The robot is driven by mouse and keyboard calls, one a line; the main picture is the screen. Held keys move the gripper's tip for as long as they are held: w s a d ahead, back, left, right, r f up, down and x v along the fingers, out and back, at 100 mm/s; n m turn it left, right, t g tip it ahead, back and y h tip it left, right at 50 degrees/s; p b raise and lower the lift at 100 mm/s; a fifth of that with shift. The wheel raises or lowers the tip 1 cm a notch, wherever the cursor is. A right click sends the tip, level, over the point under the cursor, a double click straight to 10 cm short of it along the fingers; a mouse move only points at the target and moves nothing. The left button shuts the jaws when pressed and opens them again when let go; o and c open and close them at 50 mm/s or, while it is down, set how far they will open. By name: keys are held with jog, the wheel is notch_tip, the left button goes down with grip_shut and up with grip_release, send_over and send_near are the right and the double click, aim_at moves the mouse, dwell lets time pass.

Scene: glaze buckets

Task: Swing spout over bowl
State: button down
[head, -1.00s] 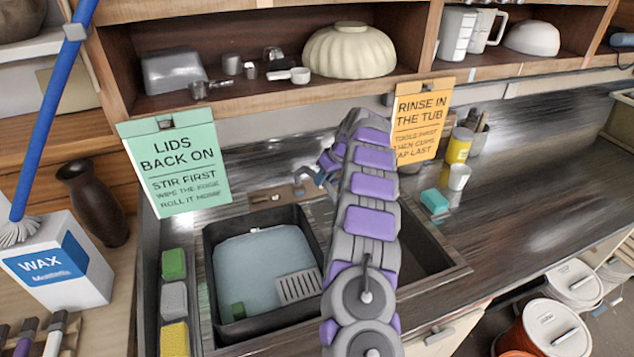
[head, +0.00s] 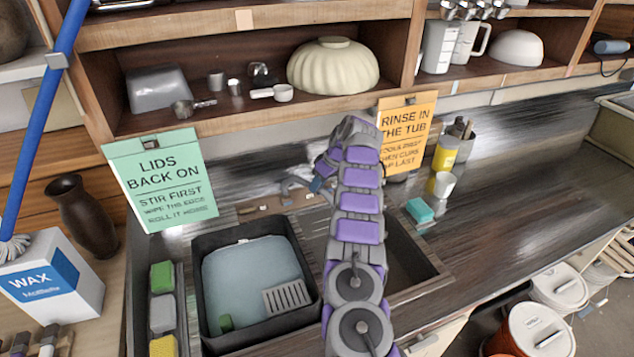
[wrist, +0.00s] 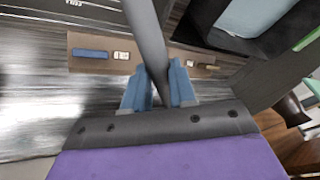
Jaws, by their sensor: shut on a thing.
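My gripper (wrist: 158,88) is shut on the grey tap spout (wrist: 147,35), with a blue finger on each side of it in the wrist view. In the head view my gripper (head: 318,182) is behind the sink, and the spout is small and partly hidden there. The tap's brown base plate (wrist: 100,64) lies behind the spout in the wrist view. The left sink bowl holds a black tub (head: 312,268) of bluish water. The right sink bowl (head: 405,265) is dark and partly hidden by my arm.
Green, grey and yellow sponges (head: 162,313) line the sink's left side. A teal sponge (head: 420,210), a white cup (head: 441,185) and a yellow container (head: 446,152) stand right of the sink. Shelves (head: 240,115) and two hanging signs (head: 160,180) are behind.

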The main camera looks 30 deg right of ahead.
jog(key=shift+w+d+r, duration=0.2)
jog(key=shift+w+r, duration=0.05)
jog(key=shift+r, duration=0.05)
dwell(0.4)
jog(key=c, duration=1.3)
grip_release()
jog(key=o, duration=0.4)
jog(key=shift+f, duration=0.15)
jog(key=shift+s+a+f, duration=0.15)
